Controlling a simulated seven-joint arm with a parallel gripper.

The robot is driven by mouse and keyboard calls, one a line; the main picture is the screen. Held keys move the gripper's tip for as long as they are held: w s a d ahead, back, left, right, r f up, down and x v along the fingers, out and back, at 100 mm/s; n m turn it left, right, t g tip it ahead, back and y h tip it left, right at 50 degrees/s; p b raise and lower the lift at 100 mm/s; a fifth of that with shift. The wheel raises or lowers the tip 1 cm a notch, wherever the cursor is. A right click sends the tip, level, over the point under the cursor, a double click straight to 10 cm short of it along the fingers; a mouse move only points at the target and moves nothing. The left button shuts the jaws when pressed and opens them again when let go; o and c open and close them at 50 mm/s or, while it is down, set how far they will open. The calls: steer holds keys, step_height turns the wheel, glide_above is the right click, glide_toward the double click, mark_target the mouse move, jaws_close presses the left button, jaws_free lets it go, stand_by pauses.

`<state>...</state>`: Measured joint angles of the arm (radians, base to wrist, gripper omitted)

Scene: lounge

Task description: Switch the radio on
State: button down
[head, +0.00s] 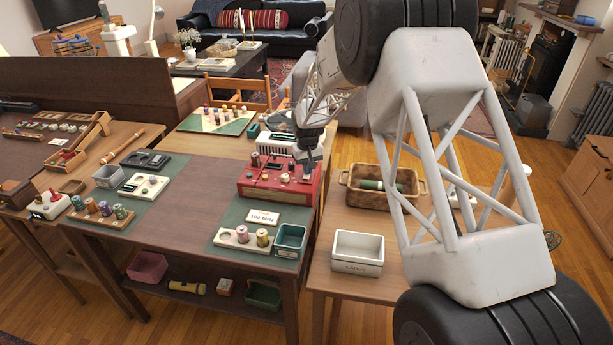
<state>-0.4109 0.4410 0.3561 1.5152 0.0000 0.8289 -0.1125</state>
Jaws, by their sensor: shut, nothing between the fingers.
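A red box-shaped device with a dark window and small knobs on top (262,188) stands on the green mat at the right end of the dark table; it looks like the radio. Its switch is too small to make out. My gripper (311,167) is shut and empty, pointing down at the right back part of the red device's top. I cannot tell whether the fingertips touch it. The gripper hides part of that corner.
A white slotted device (272,141) stands just behind the red one. In front are a white card (263,217), a holder with spools (233,241) and a teal bin (290,239). A wicker basket (352,196) and a white bin (358,265) stand to the right. The dark table's middle is bare.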

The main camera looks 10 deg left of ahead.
steer(key=shift+r, duration=3.45)
steer(key=shift+s+d+r, duration=0.1)
steer(key=shift+d+r, duration=0.05)
steer(key=s+d+r+m+t, duration=0.1)
steer(key=s+d+r+m, duration=0.2)
steer(key=s+d+r, duration=1.9)
steer(key=s+d+m, duration=0.1)
steer(key=s+d, duration=0.4)
steer(key=s, duration=0.5)
steer(key=s+d+f+m+t, duration=0.1)
steer(key=s+d, duration=0.3)
steer(key=s, duration=0.7)
steer(key=s+d+f+m, duration=0.1)
steer(key=s+d, duration=0.4)
steer(key=s, duration=0.6)
steer(key=shift+d+t, duration=0.3)
